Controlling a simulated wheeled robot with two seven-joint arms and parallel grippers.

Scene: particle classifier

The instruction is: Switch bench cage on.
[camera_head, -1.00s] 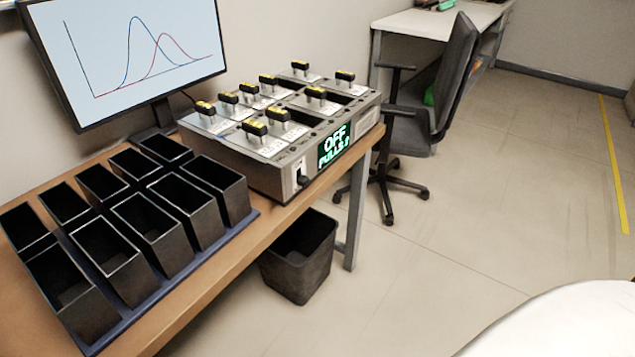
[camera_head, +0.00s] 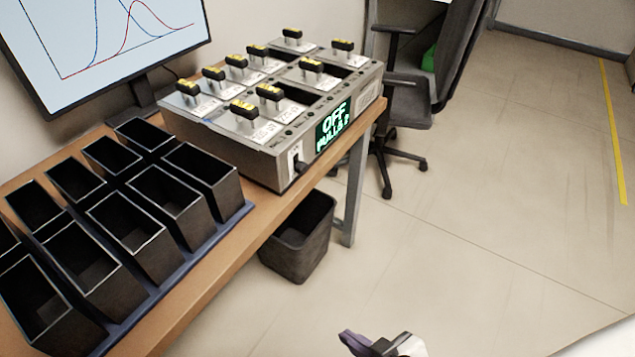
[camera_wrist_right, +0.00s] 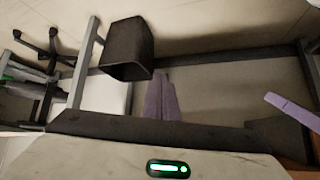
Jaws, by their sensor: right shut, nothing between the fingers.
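The bench cage (camera_head: 222,130) is a grey metal box on the wooden bench, with several yellow-topped black modules standing in its top. Its front display (camera_head: 332,127) reads OFF in green, with a second line that looks like PULLS and a number. A small black switch (camera_head: 299,166) on a white plate sits at the front panel's lower left. My right gripper (camera_head: 362,343) shows at the bottom edge, low and well apart from the cage. In the right wrist view its purple fingers (camera_wrist_right: 160,96) lie together, with nothing between them. My left gripper is not in view.
Black open bins (camera_head: 135,224) on a blue tray fill the bench's near left. A monitor (camera_head: 110,45) stands behind. A black waste bin (camera_head: 298,238) is on the floor beneath the bench edge, and an office chair (camera_head: 425,95) stands beyond. The floor at right is clear.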

